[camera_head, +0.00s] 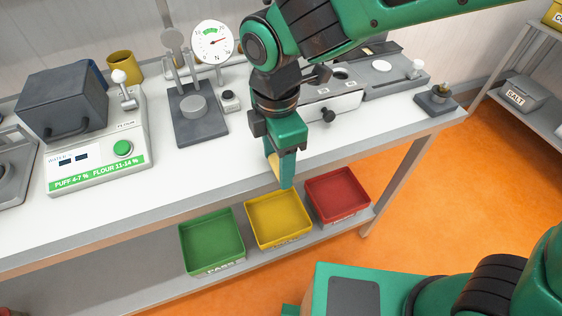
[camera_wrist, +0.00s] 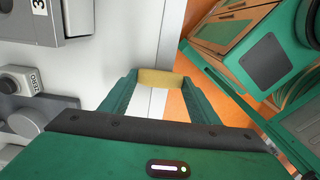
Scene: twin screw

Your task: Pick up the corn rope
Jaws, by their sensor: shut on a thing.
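The corn rope (camera_wrist: 158,79) is a short tan-yellow piece. In the wrist view it spans the gap between my two fingertips. My gripper (camera_head: 280,178) is shut on it, with one finger at each end. In the head view a sliver of the corn rope (camera_head: 272,163) shows beside the finger, the rest being hidden behind it. The gripper points down at the front edge of the white bench, above the yellow tray. The piece appears held clear of the bench.
Green (camera_head: 186,243), yellow (camera_head: 252,222) and red (camera_head: 340,188) trays sit on the lower shelf, below the bench (camera_head: 140,215). A moisture meter (camera_head: 95,165) stands at left. A dial gauge stand (camera_head: 198,128) and a grey-white device (camera_head: 335,105) stand behind the gripper.

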